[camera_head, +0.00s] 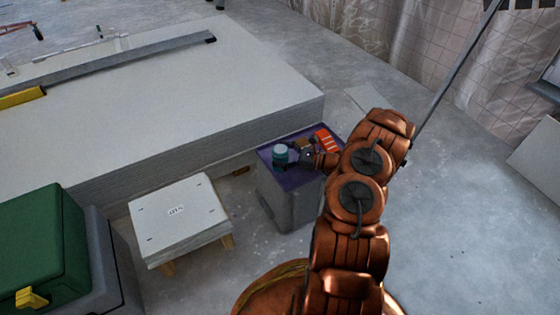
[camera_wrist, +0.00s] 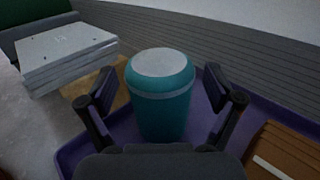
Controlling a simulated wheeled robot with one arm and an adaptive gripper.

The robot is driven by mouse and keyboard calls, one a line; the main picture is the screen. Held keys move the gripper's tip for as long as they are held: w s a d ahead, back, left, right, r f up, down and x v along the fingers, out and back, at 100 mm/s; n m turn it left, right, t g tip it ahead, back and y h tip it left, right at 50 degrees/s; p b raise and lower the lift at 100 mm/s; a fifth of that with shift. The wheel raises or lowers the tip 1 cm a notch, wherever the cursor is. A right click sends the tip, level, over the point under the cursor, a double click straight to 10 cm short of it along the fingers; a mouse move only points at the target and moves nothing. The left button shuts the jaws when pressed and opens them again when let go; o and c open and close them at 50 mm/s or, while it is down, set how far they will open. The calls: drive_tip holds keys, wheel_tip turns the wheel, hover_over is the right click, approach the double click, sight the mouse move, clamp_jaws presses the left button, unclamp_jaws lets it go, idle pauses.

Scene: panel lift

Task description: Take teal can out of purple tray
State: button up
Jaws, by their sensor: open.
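The teal can (camera_wrist: 162,100) stands upright with a pale grey lid in the purple tray (camera_wrist: 262,112). In the head view the can (camera_head: 280,155) is at the left part of the tray (camera_head: 290,181), which rests on a grey block. My gripper (camera_wrist: 160,95) is open, with one finger on each side of the can and small gaps visible. In the head view my gripper (camera_head: 292,157) reaches in from the right at the can.
A brown box with a pale stripe (camera_wrist: 283,150) lies in the tray to the right. An orange-red item (camera_head: 325,139) is at the tray's back right. A large panel stack (camera_head: 150,100) stands behind. A small panel stack (camera_head: 178,215) and a green box (camera_head: 40,240) are left.

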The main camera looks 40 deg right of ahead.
drive_tip(key=c, duration=1.4)
